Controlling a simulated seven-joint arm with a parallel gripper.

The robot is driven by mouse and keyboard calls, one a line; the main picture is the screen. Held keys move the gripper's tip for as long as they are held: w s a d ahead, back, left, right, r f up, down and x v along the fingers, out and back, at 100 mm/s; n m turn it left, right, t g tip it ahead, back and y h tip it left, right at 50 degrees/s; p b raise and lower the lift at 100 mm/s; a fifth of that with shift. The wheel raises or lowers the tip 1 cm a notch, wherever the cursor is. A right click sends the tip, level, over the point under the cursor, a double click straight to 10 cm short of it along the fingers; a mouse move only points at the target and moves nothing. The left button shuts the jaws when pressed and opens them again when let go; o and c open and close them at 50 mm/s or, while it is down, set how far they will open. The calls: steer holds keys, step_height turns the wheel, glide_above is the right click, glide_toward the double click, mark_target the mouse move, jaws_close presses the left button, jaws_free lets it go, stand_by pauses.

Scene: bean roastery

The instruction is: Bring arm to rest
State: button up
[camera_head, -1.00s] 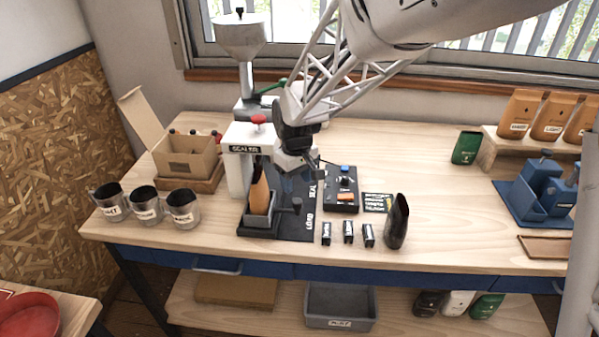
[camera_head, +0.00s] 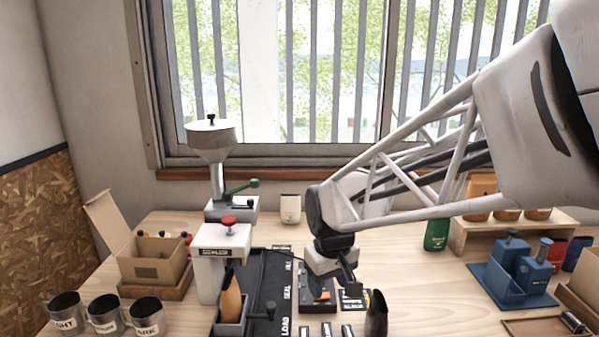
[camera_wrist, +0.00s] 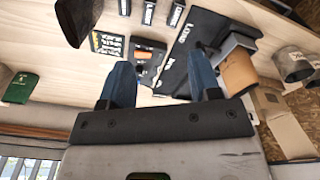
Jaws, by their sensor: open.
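My gripper (camera_head: 347,281) hangs over the bench, above the small black device with orange parts (camera_head: 318,296) and to the right of the sealer (camera_head: 222,250). In the wrist view, my gripper (camera_wrist: 165,88) shows two blue fingers spread apart with nothing between them. Below the fingers lie the black mat marked LOAD and SEAL (camera_wrist: 192,45) and the orange-and-black device (camera_wrist: 148,60). My arm reaches in from the upper right of the head view.
An orange pouch (camera_head: 231,298) stands in the grey holder at the sealer. A dark pouch (camera_head: 376,315) stands right of my gripper. Three labelled cups (camera_head: 103,314) and an open cardboard box (camera_head: 150,262) are at left.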

steer(key=s+d+r+m, duration=0.1)
steer(key=s+d+m, duration=0.1)
steer(key=s+d, duration=0.4)
steer(key=s+d+r+m+t, duration=0.1)
steer(key=s+d, duration=0.5)
steer(key=s, duration=0.7)
steer(key=r+m, duration=0.1)
steer(key=m, duration=0.1)
steer(key=shift+s+d+m+t, duration=0.25)
steer(key=shift+m+t, duration=0.05)
